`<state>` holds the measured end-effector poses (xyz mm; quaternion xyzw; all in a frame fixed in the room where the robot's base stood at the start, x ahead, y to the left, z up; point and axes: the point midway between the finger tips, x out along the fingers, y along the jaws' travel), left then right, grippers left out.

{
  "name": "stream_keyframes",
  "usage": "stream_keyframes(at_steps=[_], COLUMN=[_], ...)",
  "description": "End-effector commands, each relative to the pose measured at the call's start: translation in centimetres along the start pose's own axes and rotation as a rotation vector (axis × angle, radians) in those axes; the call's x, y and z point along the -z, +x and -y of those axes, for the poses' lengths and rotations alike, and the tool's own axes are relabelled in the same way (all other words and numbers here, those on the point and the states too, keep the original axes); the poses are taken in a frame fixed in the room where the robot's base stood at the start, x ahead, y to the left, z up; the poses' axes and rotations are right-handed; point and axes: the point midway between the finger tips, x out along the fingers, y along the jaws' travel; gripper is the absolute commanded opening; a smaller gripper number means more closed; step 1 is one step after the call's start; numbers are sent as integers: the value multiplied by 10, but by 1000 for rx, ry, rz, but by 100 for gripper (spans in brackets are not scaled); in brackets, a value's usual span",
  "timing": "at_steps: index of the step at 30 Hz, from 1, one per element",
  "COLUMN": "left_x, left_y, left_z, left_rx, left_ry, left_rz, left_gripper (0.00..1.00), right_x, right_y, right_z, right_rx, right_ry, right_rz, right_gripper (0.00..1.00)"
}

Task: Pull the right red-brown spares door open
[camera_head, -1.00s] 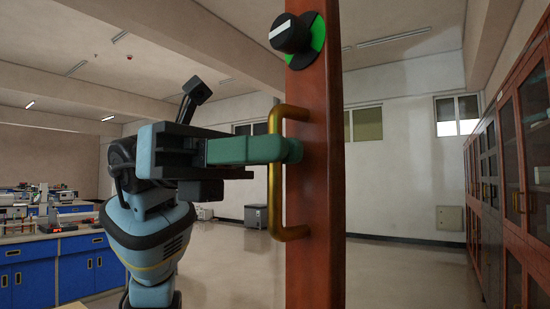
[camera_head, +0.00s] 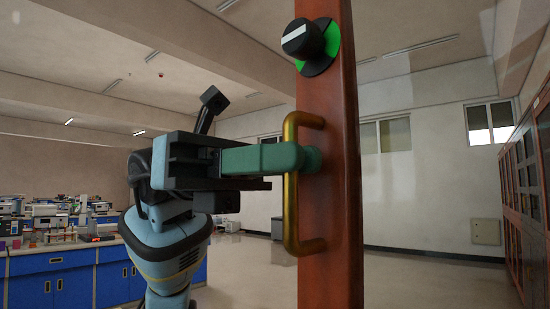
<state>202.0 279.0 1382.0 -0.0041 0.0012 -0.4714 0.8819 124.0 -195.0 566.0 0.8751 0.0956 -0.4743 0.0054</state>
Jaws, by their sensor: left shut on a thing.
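The red-brown door (camera_head: 334,190) stands upright and nearly edge-on in the middle of the head view, swung out into the room. A brass bar handle (camera_head: 291,225) runs vertically on it, below a black knob (camera_head: 302,38) with a green and black backing disc. My left gripper (camera_head: 300,158) reaches in from the left with its green fingers across the handle at mid-height. It is shut on the handle, and the fingertips lie close to the door face. The far finger is hidden. My right gripper is out of view.
Blue lab benches (camera_head: 60,285) with equipment on top stand at the left. A row of red-brown glazed cabinets (camera_head: 525,180) lines the right side. Open floor (camera_head: 400,285) lies beyond the door, up to the pale back wall.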

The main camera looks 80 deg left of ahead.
Motion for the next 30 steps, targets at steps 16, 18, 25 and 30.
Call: stream_keyframes(at_steps=[16, 18, 25, 30], left_x=[0, 0, 0, 0], left_y=[0, -4, -36, -61], left_z=[0, 0, -1, -1], left_rx=[-1, -1, 0, 0], left_ry=[0, 0, -1, -1], left_rz=[0, 1, 4, 1], left_gripper=[32, 32, 32, 32], right_x=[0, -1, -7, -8], right_y=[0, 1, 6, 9], right_z=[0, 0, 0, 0], right_rx=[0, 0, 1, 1], right_ry=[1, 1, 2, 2], right_rz=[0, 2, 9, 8], right_gripper=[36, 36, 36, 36])
